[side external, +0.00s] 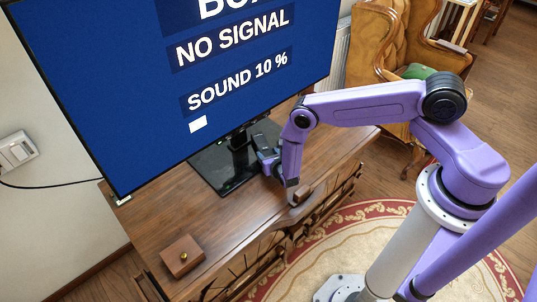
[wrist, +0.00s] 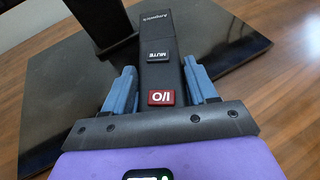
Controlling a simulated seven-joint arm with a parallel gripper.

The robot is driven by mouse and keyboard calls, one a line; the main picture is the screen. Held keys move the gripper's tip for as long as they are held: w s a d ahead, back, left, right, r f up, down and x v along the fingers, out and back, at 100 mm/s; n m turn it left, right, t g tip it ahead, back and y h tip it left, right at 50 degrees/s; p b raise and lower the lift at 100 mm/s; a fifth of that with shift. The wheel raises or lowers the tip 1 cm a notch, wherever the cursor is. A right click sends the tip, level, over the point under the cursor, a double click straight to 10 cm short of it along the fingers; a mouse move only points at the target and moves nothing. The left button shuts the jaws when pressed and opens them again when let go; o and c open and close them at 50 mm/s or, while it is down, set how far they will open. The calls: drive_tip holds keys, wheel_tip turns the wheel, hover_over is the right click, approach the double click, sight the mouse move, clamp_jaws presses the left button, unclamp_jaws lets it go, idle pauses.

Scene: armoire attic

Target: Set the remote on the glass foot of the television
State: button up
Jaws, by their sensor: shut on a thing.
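The remote (wrist: 158,72) is a dark bar with a grey MUTE button and a red I/O button. My gripper (wrist: 160,68) is shut on it, with a blue finger on either side. In the side external view my gripper (side external: 268,158) is low at the right part of the television's glass foot (side external: 215,172). The remote lies over the dark, glossy glass foot (wrist: 62,112) in the wrist view, pointing away from me beside the stand's neck (wrist: 97,18). Whether it touches the glass I cannot tell. The television (side external: 200,90) shows a blue NO SIGNAL screen.
The foot stands on a wooden cabinet top (side external: 150,215). A small brown box with a brass knob (side external: 182,256) is at its front left, and a small brown block (side external: 303,194) is near my gripper. A leather armchair (side external: 400,50) stands behind at right.

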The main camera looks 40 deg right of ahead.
drive_tip(key=shift+f, duration=0.2)
drive_tip(key=o, duration=1.3)
drive_tip(key=shift+s, duration=0.1)
drive_tip(key=v, duration=1.7)
wheel_tip(320, 180, up, 21)
drive_tip(key=s+m+g+h, duration=0.2)
drive_tip(key=m+g+h, duration=0.3)
drive_tip(key=m, duration=0.6)
drive_tip(key=s+r+m+g+y, duration=0.3)
drive_tip(key=s+r, duration=0.4)
drive_tip(key=s, duration=0.4)
drive_tip(key=s+r+m+g+y, duration=0.4)
drive_tip(key=s+r+y, duration=0.3)
drive_tip(key=s, duration=0.4)
drive_tip(key=shift+s+d+r+m, duration=0.15)
drive_tip(key=shift+s+r+m, duration=0.1)
drive_tip(key=shift+r+m, duration=0.3)
